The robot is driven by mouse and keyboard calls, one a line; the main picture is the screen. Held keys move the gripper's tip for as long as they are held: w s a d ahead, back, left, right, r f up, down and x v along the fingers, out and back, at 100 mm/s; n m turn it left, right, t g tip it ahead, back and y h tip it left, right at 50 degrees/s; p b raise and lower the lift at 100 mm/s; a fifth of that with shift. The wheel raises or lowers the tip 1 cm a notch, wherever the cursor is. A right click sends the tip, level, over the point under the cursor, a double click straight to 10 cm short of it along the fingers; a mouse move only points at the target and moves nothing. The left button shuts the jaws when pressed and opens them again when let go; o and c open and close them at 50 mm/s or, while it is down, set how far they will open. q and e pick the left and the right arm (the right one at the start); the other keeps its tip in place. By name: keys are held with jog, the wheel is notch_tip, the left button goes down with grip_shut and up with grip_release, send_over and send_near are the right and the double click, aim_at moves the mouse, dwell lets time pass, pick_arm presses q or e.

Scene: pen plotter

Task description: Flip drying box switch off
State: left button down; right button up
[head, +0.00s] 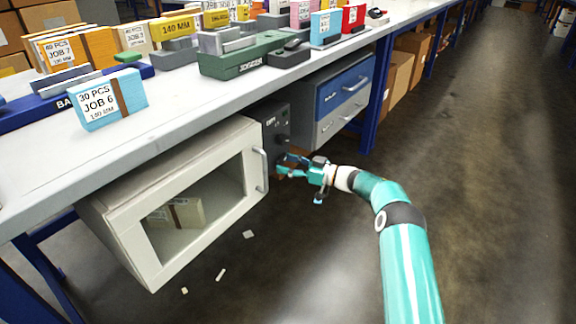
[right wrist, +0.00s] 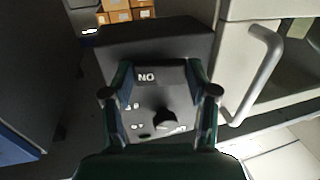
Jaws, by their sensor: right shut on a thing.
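The drying box (head: 200,150) is a pale cabinet with a windowed door, hanging under the workbench. A dark control panel (head: 272,112) stands at its right side; in the right wrist view the panel (right wrist: 155,38) appears upside down. My right gripper (head: 283,167) is at the panel's lower part. In the right wrist view its fingers (right wrist: 161,80) stand either side of a dark switch piece (right wrist: 178,78) with an upside-down ON mark, and are shut on it. A round black knob (right wrist: 165,121) sits nearby. The exact contact and the switch's position are unclear. My left gripper is out of view.
The box door's handle (head: 262,170) is close left of my right gripper. A blue and grey drawer unit (head: 340,95) is to the right of the panel. The workbench (head: 165,130) overhangs above. Open floor lies to the right.

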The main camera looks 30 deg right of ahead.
jog(key=shift+r, duration=0.1)
jog(key=o, duration=1.2)
jog(key=shift+c, duration=0.2)
jog(key=v, duration=1.2)
jog(key=shift+a, duration=0.1)
